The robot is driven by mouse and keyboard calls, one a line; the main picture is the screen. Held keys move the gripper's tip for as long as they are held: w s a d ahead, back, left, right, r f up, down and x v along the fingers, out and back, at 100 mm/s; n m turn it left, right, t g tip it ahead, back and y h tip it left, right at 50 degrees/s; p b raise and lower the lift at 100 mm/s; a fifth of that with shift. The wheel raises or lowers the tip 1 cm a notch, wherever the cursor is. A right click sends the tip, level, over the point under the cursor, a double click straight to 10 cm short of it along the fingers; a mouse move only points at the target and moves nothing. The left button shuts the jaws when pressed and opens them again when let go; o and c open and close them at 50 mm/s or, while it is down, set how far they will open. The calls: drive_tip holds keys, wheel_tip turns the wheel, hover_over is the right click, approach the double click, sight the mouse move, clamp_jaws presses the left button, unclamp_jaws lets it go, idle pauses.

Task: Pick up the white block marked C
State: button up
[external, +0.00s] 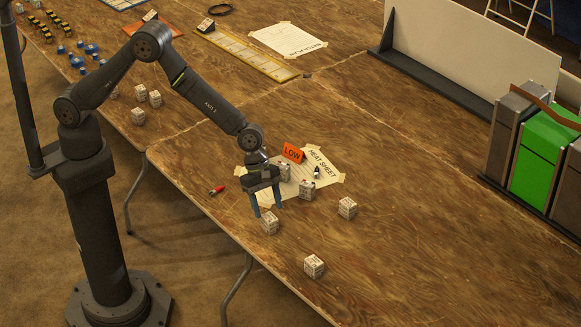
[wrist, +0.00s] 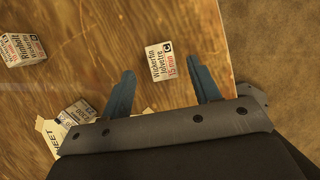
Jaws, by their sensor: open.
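A white block marked C (wrist: 163,62) lies on the wooden table. In the wrist view, its black C badge and the words "Wickerfin Jolvetre 15 min" face the camera. It shows between the two blue fingertips of my gripper (wrist: 161,70), with a gap on each side. In the external view, my gripper (external: 267,208) points down near the table's front edge. It is open and empty. The white block (external: 270,224) just below its fingers appears to be the same one; its marking is too small to read there.
Another white block (wrist: 22,49) lies left in the wrist view, and one (wrist: 76,114) lies near the left finger's base. More blocks (external: 347,208) (external: 314,266) stand to the right. The heat sheet (external: 322,178), an orange LOW sign (external: 293,152) and a red marker (external: 217,190) lie nearby.

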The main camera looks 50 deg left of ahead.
sight(268, 216)
drive_tip(key=x, duration=0.4)
drive_tip(key=shift+s+a+f, duration=0.15)
drive_tip(key=shift+a, duration=0.05)
drive_tip(key=shift+d+f, duration=0.25)
drive_tip(key=shift+f, duration=0.3)
drive_tip(key=shift+c, duration=0.5)
drive_tip(key=c, duration=1)
